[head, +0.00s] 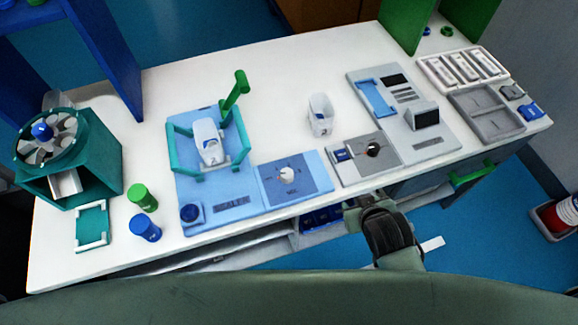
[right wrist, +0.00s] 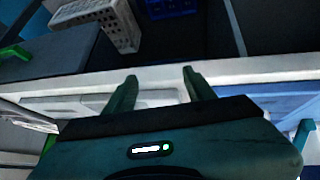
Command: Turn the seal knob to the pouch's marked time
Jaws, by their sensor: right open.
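The blue sealer (head: 222,205) stands on the white bench, left of centre, with a green raised lever (head: 234,92). A white pouch-like item (head: 209,143) sits in its teal frame; any time mark is too small to read. A similar white item (head: 320,115) stands on the bench behind. My right gripper (right wrist: 160,82) is open and empty, at the bench's front edge, right of the knob and apart from it. My left gripper is not in view.
Trays (head: 487,112) lie at the far right. The bench's back middle is clear.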

